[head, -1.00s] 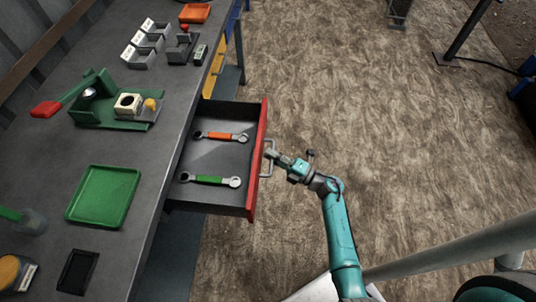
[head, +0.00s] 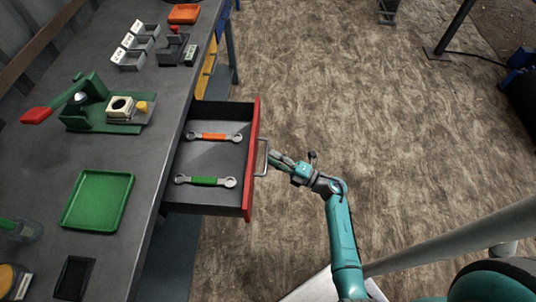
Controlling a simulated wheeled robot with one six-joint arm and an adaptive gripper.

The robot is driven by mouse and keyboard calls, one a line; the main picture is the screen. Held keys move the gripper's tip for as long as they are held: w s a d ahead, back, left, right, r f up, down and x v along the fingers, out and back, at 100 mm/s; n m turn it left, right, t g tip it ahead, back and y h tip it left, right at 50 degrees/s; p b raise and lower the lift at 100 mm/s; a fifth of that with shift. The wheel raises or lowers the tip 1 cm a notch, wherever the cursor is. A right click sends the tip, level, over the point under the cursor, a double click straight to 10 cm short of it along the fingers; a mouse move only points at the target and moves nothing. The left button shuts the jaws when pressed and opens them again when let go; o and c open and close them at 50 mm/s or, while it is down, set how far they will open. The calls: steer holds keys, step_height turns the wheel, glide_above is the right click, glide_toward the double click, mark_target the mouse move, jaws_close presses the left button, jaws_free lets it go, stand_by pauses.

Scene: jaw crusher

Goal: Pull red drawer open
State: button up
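The red-fronted drawer (head: 251,165) stands pulled out from the workbench, with its grey inside in view. A wrench with an orange grip (head: 215,137) and a wrench with a green grip (head: 205,181) lie in it. The grey bar handle (head: 265,160) sticks out from the red front. My gripper (head: 275,157) is at the handle's right side, with its fingertips close to the bar. I cannot tell whether they touch it. The fingers are too small to show whether they are open or shut.
The workbench (head: 150,195) bears a green tray (head: 97,201), a green press with a red lever (head: 88,107), small grey bins (head: 139,45) and an orange tray (head: 184,13). Yellow and blue drawers are further back.

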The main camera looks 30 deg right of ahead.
steer(key=v, duration=0.9)
steer(key=shift+a, duration=0.1)
stand_by(0.3)
